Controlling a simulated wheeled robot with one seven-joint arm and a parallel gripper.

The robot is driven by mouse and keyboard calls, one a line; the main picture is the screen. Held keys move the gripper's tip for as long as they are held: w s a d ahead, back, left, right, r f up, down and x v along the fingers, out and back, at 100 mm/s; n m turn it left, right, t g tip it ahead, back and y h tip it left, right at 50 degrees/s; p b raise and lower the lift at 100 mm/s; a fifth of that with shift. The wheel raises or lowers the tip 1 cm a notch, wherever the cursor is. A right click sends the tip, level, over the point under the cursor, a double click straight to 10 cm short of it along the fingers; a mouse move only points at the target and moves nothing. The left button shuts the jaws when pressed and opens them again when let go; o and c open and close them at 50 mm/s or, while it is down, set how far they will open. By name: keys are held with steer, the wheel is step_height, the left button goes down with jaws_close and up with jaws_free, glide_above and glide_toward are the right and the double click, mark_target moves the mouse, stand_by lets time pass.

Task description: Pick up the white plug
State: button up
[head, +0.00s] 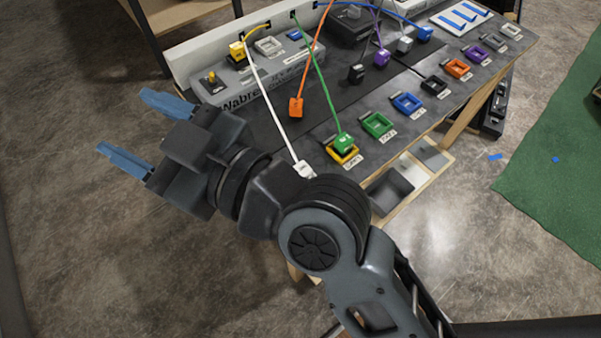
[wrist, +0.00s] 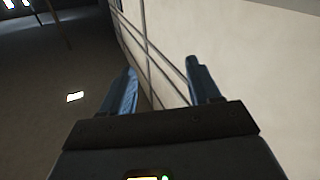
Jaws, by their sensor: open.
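The white plug (head: 304,169) lies at the near edge of the console table, on the end of a white cable (head: 269,97). It is partly hidden behind my arm in the head view. My gripper (head: 142,132) is open and empty, with blue fingers apart, off the left side of the table and pointing away from the plug. In the wrist view my gripper (wrist: 165,88) faces a pale wall and dark floor. The plug does not show there.
A green plug (head: 343,142) sits on a yellow socket (head: 342,155) right of the white plug. An orange plug (head: 296,107) lies behind it. A grey power strip (head: 262,78) stands at the table's back left. A green socket (head: 377,125) and several others line the front.

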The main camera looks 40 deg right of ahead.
steer(key=w+a+r+n+g+y+b, duration=0.1)
steer(key=w+a+r+n+g+y, duration=0.45)
steer(key=n, duration=0.75)
steer(key=s+d+f+n+g+h+b, duration=0.1)
steer(key=s+d+f+n+g+h, duration=0.2)
steer(key=f+n, duration=0.45)
steer(key=s+d+f+n+g+h+b, duration=0.1)
steer(key=d+f+n+g+h, duration=0.3)
steer(key=d+f+n+g, duration=0.3)
steer(key=s+d+f+h, duration=0.1)
steer(key=d+f+h, duration=0.1)
steer(key=d, duration=0.3)
steer(key=s+d+f+n+g+h, duration=0.1)
steer(key=d+f+h, duration=0.1)
steer(key=d, duration=0.3)
steer(key=s+d+f+n+h+b, duration=0.1)
steer(key=d+f+h, duration=0.1)
steer(key=d, duration=0.3)
steer(key=shift+s+f+g, duration=0.25)
steer(key=shift+s+f, duration=0.15)
steer(key=shift+f, duration=0.5)
steer(key=shift+a+f+p, duration=0.2)
steer(key=shift+f+p, duration=0.1)
steer(key=shift+f, duration=3.1)
steer(key=c, duration=1.1)
